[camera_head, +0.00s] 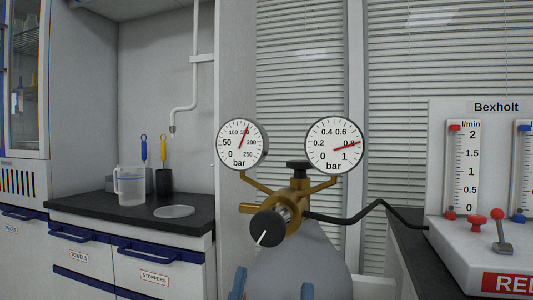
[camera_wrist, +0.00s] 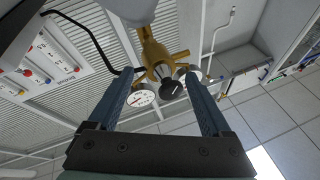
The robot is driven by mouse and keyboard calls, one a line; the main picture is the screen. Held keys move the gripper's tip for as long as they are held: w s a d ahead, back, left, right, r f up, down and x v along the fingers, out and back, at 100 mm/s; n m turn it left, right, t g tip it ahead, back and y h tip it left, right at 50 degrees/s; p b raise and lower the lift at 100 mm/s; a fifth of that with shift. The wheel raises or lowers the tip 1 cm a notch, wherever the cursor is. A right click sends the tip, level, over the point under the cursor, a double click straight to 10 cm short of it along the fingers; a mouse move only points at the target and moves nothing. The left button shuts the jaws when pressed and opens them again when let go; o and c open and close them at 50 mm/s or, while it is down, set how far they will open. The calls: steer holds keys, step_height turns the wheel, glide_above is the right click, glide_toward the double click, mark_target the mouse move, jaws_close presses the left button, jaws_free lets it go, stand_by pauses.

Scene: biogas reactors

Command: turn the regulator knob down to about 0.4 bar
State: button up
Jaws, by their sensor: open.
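The regulator knob (camera_head: 268,228) is black with a white pointer line, on the front of the brass regulator (camera_head: 290,200). The line points down and left in the head view. The right gauge (camera_head: 334,146) has a 0 to 1 bar scale, and its red needle lies at about 0.8. The left gauge (camera_head: 241,145) has a 0 to 250 bar scale, with its needle near 150. My gripper (camera_head: 272,284) is open below the knob, its two blue fingertips apart. In the wrist view the knob (camera_wrist: 171,88) shows between the fingers, beyond the tips, without visible contact.
A grey gas cylinder (camera_head: 305,265) stands under the regulator. A black hose (camera_head: 365,213) runs right to the Bexholt flowmeter panel (camera_head: 490,150). A counter (camera_head: 130,212) at left holds a beaker (camera_head: 130,185) and a lid-like disc (camera_head: 174,211).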

steer(key=r+g+p, duration=0.1)
steer(key=p, duration=0.4)
steer(key=a+r+m+g+p, duration=0.1)
steer(key=r+p, duration=0.1)
steer(key=p, duration=0.4)
steer(key=r+g+p, duration=0.1)
steer(key=r+p, duration=0.1)
steer(key=p, duration=0.4)
steer(key=shift+w+a+m, duration=0.2)
steer(key=shift+a+m, duration=0.05)
steer(key=shift+m, duration=0.05)
steer(key=p, duration=0.3)
steer(key=s+r+g+p, duration=0.1)
steer(key=p, duration=0.3)
steer(key=shift+a+r+m+g, duration=0.15)
steer(key=shift+r+m+g, duration=0.1)
steer(key=shift+m+g, duration=0.05)
steer(key=m+g+p, duration=0.1)
steer(key=g+p, duration=0.3)
steer(key=p, duration=1.8)
glide_toward(267, 228)
steer(key=p+x, duration=0.2)
steer(key=x, duration=0.8)
steer(key=shift+w+f+p, duration=0.15)
steer(key=shift+w+p, duration=0.15)
steer(key=shift+w, duration=0.05)
